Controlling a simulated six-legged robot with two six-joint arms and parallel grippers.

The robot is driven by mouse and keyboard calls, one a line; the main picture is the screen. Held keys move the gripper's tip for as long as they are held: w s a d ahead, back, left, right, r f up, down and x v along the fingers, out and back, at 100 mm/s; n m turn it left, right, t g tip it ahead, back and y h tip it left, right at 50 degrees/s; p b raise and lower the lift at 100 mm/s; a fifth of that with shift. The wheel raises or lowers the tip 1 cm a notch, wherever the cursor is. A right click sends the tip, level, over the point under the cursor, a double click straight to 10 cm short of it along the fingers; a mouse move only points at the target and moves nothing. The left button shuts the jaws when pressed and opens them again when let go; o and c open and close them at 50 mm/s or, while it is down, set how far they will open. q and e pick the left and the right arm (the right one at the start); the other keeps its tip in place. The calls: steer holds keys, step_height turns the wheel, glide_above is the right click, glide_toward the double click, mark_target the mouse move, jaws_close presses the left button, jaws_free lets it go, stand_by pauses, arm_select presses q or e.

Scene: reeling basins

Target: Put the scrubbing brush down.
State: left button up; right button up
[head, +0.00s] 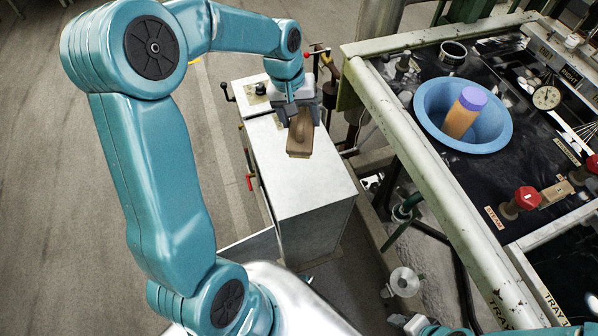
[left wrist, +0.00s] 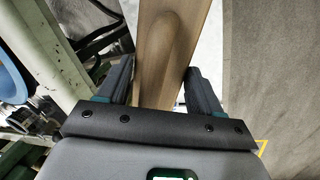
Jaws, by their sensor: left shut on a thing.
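The scrubbing brush (head: 300,138) has a brown wooden body and is seen over the pale top of a metal cabinet (head: 306,187) in the head view. My left gripper (head: 298,115) is shut on it. In the left wrist view the brush's wooden body (left wrist: 172,50) runs up between the two dark fingers of the gripper (left wrist: 160,88). Its bristles are hidden, and I cannot tell whether it touches the cabinet top. My right gripper is not in view; only a bit of that arm shows at the bottom right.
A bench (head: 425,175) with a pale green frame stands to the right. It carries a blue bowl (head: 430,105) with an orange cylinder (head: 464,115) inside, red-handled valves (head: 526,198) and a gauge (head: 546,97). The cabinet top nearer me is clear. Open floor (head: 50,180) lies to the left.

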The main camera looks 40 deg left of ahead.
arm_select(q)
steer(key=shift+s+a+f+n, duration=0.15)
steer(key=shift+s+a+f, duration=0.05)
steer(key=shift+a, duration=0.3)
steer(key=shift+s+a+f+n, duration=0.15)
steer(key=shift+a+f, duration=0.05)
steer(key=shift+a, duration=0.3)
steer(key=shift+f+b, duration=0.5)
steer(key=shift+f, duration=9.25)
steer(key=shift+f, duration=0.15)
steer(key=o, duration=0.9)
steer(key=shift+o, duration=0.2)
steer(key=shift+s, duration=0.1)
